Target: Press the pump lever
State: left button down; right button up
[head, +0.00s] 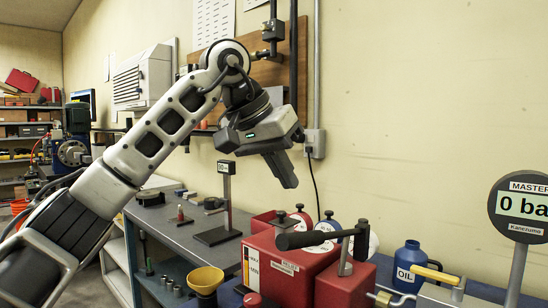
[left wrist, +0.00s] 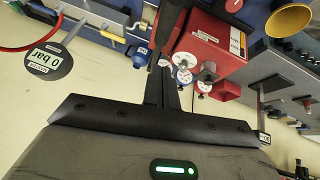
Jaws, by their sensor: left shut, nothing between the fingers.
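The pump lever (head: 310,239) is a thick black handle. It lies nearly level, pointing left from a grey post on a red pump body (head: 343,285). My left gripper (head: 289,184) is above the handle, fingers pointing down, shut and empty. A gap shows between the fingertips and the handle in the head view. In the left wrist view the shut black fingers (left wrist: 163,75) point toward the red pump, and a dark bar near the top edge looks like the lever. My right gripper is not in view.
A master gauge (head: 523,207) reading 0 bar stands at the right. Small dial gauges (head: 328,226) sit behind the lever. A blue oil bottle (head: 408,266), a yellow-handled valve (head: 433,275) and a yellow funnel (head: 206,279) are nearby. A small display stand (head: 227,200) is left of the gripper.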

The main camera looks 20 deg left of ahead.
pick_arm(q)
jog(key=f, duration=0.2)
jog(key=d+f, duration=0.1)
jog(key=w+f, duration=0.1)
jog(key=f, duration=0.1)
jog(key=shift+d+f, duration=0.2)
jog(key=shift+f, duration=0.15)
jog(key=shift+s+f, duration=0.3)
jog(key=shift+f, duration=0.3)
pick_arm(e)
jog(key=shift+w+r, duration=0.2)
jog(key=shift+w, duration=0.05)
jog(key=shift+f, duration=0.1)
